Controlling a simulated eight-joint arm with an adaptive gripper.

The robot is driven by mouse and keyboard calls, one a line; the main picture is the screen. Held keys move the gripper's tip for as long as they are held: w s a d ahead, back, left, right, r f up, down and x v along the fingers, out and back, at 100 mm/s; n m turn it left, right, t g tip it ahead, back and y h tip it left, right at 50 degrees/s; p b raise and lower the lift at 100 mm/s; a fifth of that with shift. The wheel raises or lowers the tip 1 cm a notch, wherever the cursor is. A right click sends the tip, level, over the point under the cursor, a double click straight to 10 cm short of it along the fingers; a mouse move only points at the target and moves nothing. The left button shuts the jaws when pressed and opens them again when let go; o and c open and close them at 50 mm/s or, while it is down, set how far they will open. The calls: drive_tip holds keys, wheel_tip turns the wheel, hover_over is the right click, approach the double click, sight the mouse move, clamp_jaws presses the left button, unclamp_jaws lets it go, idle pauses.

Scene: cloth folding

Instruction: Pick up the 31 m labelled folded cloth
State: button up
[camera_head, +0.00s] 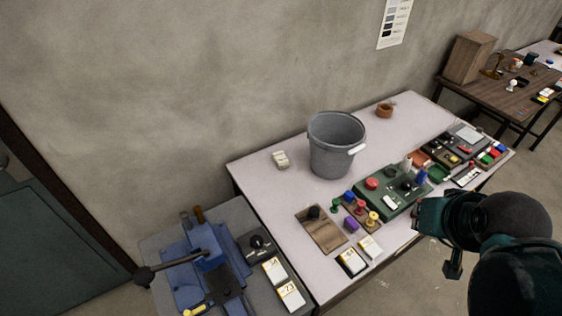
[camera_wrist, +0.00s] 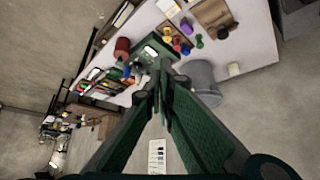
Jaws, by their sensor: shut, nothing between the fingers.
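I cannot make out a "31 m" label on anything. Small pale, block-like pieces that could be folded cloths show in the head view. One cream piece (camera_head: 281,160) lies alone at the back left of the white table, and a pale piece beside the bucket also shows in the wrist view (camera_wrist: 234,69). Two white pieces with dark and yellow edges, a left one (camera_head: 352,262) and a right one (camera_head: 370,247), lie at the front edge. My gripper (camera_wrist: 161,72) is shut and empty in the wrist view, its fingers together, apart from these pieces.
A grey bucket (camera_head: 335,157) stands mid-table. A green board (camera_head: 375,198) with knobs and a brown board (camera_head: 320,236) lie nearer the front. A blue vise-like device (camera_head: 205,245) and two labelled blocks (camera_head: 290,296) (camera_head: 274,270) are on the grey side table. The table's back left is mostly clear.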

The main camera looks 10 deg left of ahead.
drive_tip(key=o, duration=1.6)
drive_tip(key=shift+o, duration=0.2)
